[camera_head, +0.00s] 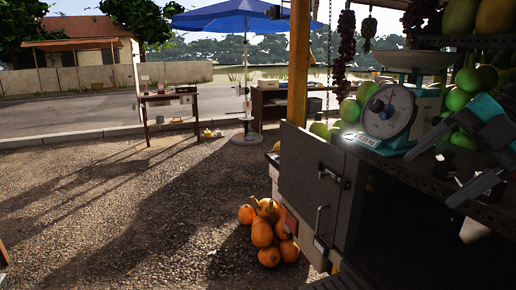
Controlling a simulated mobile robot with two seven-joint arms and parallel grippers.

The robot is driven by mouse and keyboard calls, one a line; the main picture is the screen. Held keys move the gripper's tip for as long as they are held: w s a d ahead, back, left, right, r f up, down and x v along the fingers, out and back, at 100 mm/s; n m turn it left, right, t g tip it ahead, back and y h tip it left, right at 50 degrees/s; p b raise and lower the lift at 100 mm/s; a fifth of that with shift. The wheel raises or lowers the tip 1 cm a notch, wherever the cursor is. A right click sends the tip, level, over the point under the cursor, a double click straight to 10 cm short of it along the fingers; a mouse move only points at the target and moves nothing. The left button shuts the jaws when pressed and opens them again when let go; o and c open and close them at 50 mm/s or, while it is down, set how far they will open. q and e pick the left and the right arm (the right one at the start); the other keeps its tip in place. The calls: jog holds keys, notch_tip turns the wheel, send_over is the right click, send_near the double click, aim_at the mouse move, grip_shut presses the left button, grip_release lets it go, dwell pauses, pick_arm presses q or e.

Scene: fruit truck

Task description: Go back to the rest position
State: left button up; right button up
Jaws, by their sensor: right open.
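My right gripper (428,180) comes in from the right edge, with teal and dark parts. Its two dark fingers are spread apart and point left and down. I see nothing between them. It is in front of the fruit truck's shelf (400,172), just right of and below a teal and white dial scale (389,113). The upper finger lies close to the scale in the picture; I cannot tell whether they touch. My left gripper is not in view.
Green fruit (352,109) lies around the scale. The truck's open grey door panel (310,175) stands left of the shelf, with orange pumpkins (262,232) on the gravel below. A table (168,97) and blue umbrella (245,16) stand farther back. The gravel at left is clear.

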notch_tip(320, 180, down, 29)
jog(key=w+d+m+t+b, duration=0.2)
jog(key=d+m+t, duration=0.1)
jog(key=m+t, duration=1.1)
jog(key=s+a+f+m+g+h, duration=0.2)
jog(key=s+a+f+m, duration=0.3)
jog(key=f, duration=0.5)
jog(key=s+a+f+m+g+h, duration=0.2)
jog(key=s+a+f+m+g, duration=0.2)
jog(key=s+a+f, duration=0.3)
jog(key=a+f+m, duration=0.1)
jog(key=a+f, duration=0.2)
jog(key=shift+g+h+b, duration=0.3)
jog(key=shift+h, duration=0.1)
jog(key=shift+w, duration=0.1)
jog(key=shift+d+m, duration=0.1)
jog(key=shift+m, duration=0.2)
